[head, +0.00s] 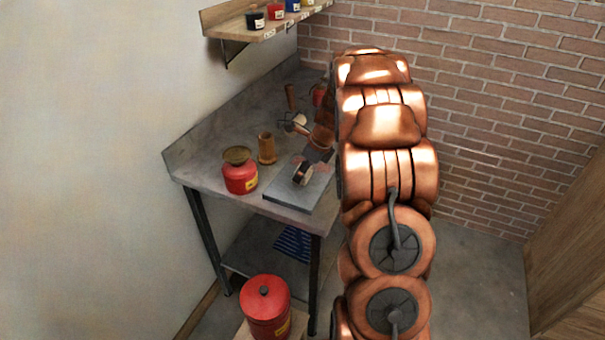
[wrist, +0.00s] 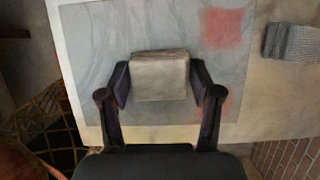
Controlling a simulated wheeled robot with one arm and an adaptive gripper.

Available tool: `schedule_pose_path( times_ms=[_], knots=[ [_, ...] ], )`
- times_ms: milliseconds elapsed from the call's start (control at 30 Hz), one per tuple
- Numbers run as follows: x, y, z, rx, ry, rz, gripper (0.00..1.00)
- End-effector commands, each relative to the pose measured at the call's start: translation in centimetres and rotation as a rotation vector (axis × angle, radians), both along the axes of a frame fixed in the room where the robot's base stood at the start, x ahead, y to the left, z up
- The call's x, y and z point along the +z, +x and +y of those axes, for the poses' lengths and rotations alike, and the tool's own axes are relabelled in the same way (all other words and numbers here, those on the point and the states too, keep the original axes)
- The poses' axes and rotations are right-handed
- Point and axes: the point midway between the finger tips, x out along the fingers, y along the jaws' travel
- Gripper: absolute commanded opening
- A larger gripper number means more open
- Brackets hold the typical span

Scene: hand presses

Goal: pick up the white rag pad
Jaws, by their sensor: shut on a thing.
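The white rag pad (wrist: 160,76) is a pale, off-white block between the two dark fingers of my gripper (wrist: 160,84) in the wrist view. A finger presses on each side of it, so the gripper is shut on the pad. Behind it in that view is a grey slab (wrist: 90,70) with pinkish smears; I cannot tell whether the pad touches the slab. In the head view my gripper (head: 303,174) is low over the slab (head: 291,197) at the table's front corner, and the pad is small and partly hidden by the fingers.
A red can (head: 240,177) and a wooden cylinder (head: 266,149) stand left of the slab on the grey table (head: 205,168). A wall shelf (head: 230,29) holds small coloured jars. A larger red can (head: 266,310) stands low in front. A ridged grey block (wrist: 288,42) lies right of the slab.

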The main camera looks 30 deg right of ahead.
Motion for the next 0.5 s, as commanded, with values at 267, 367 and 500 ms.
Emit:
schedule_pose_path(
  times_ms=[267, 367, 500],
  knots=[
    [0.0, 0.0, 0.0, 0.0, 0.0, 0.0, 0.26],
    [0.2, 0.0, 0.0, 0.0, -0.001, 0.0, 0.26],
    [1.0, 0.1, -0.1, -0.001, -0.004, -0.003, 0.26]
  ],
)
